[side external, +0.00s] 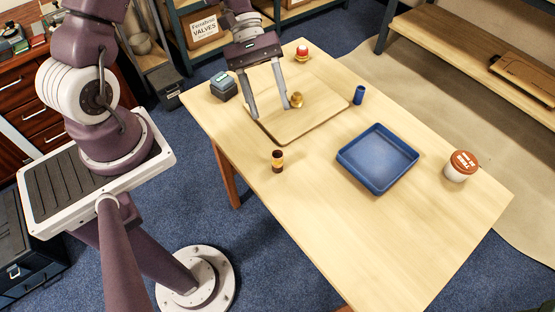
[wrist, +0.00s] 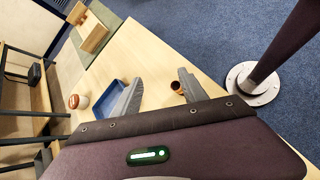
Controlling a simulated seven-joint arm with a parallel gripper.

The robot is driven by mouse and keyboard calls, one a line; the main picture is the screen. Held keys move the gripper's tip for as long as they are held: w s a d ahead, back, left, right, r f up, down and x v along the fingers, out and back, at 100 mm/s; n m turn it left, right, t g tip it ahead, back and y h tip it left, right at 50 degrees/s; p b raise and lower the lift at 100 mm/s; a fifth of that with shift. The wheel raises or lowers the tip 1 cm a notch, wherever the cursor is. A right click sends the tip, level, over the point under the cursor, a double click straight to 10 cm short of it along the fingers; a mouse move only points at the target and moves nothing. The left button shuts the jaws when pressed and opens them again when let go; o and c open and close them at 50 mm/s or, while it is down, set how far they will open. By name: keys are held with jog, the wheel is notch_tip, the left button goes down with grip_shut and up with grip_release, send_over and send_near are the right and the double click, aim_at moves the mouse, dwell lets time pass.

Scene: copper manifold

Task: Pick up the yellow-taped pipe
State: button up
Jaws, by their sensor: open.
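The yellow-taped pipe (side external: 278,160) is a short dark copper piece with a yellow band, standing upright on the table in the side view. My gripper (side external: 270,112) is open above the wooden board, behind the pipe and apart from it. A small gold fitting (side external: 297,100) shows close to its right finger; whether they touch I cannot tell. In the wrist view, my gripper (wrist: 160,76) has its two fingers wide apart with nothing between them. A copper-brown piece (wrist: 177,88), which looks like the taped pipe, shows beside the right finger, partly hidden by it.
The wooden board (side external: 315,122) lies under my gripper. A blue tray (side external: 378,184), a white jar with brown lid (side external: 460,168), a blue cylinder (side external: 358,95), a red-topped piece (side external: 302,53) and a dark box (side external: 223,87) stand around. The table's near part is clear.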

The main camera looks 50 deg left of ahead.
aim_at(281, 164)
jog(key=f+n+h, duration=0.1)
jog(key=f+n, duration=0.1)
jog(key=f, duration=0.2)
jog(key=s+f+n+t+h, duration=0.1)
jog(key=f+n, duration=0.1)
jog(key=f, duration=0.3)
jog(key=f+n+t+h, duration=0.1)
jog(key=f+n+h, duration=0.1)
jog(key=f, duration=0.3)
jog(key=shift+s+f+n, duration=0.2)
jog(key=shift+n, duration=0.3)
jog(key=shift+s+d+f, duration=0.1)
jog(key=shift+d+f, duration=0.05)
jog(key=shift+f, duration=0.2)
jog(key=x, duration=0.4)
jog(key=w+r+x, duration=0.1)
jog(key=x, duration=0.1)
jog(key=shift+s+d+f, duration=0.1)
jog(key=shift+d+f, duration=0.05)
jog(key=shift+d, duration=0.45)
grip_shut()
